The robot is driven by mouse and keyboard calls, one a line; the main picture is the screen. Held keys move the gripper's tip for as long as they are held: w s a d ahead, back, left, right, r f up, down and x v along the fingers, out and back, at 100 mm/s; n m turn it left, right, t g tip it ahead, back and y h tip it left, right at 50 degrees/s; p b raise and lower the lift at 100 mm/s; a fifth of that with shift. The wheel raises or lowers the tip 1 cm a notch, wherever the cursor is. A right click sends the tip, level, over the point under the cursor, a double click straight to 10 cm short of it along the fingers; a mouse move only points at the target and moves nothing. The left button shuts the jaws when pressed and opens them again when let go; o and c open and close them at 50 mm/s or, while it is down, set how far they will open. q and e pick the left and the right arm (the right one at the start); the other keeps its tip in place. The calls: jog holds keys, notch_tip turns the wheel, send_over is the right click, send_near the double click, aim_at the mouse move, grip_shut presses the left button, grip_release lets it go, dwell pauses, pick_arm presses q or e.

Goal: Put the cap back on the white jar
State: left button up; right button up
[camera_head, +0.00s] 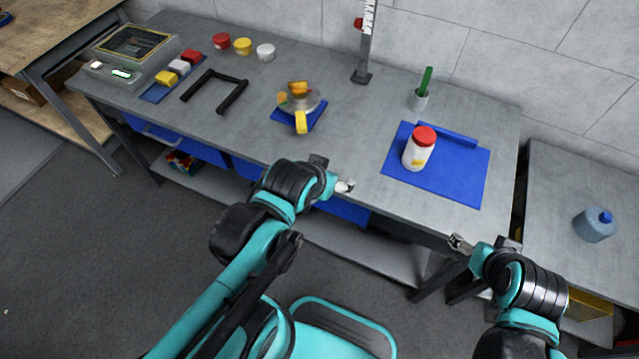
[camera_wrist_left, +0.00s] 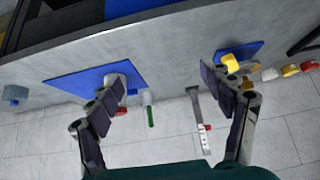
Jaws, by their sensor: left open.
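The white jar (camera_head: 416,155) stands upright on the blue mat (camera_head: 460,180) at the right of the bench, with a yellow patch low on its side. The red cap (camera_head: 424,136) sits on top of the jar; I cannot tell whether it is tightened. In the left wrist view the jar (camera_wrist_left: 130,78) is partly hidden behind a finger. My left gripper (camera_head: 346,186) is open and empty at the bench's front edge, left of the jar and apart from it. My right gripper (camera_head: 459,243) is in front of the bench, below the mat; its jaw opening is unclear.
A blue bar (camera_head: 447,135) lies along the mat's back edge. A cup (camera_head: 420,100) with a green stick stands behind the mat. A metal round part (camera_head: 299,100) sits on another blue mat. Bench between the mats is clear.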

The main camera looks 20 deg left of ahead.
pick_arm(q)
jog(key=shift+s+a+g, duration=0.2)
jog(key=shift+s+g, duration=0.2)
jog(key=shift+s, duration=1.15)
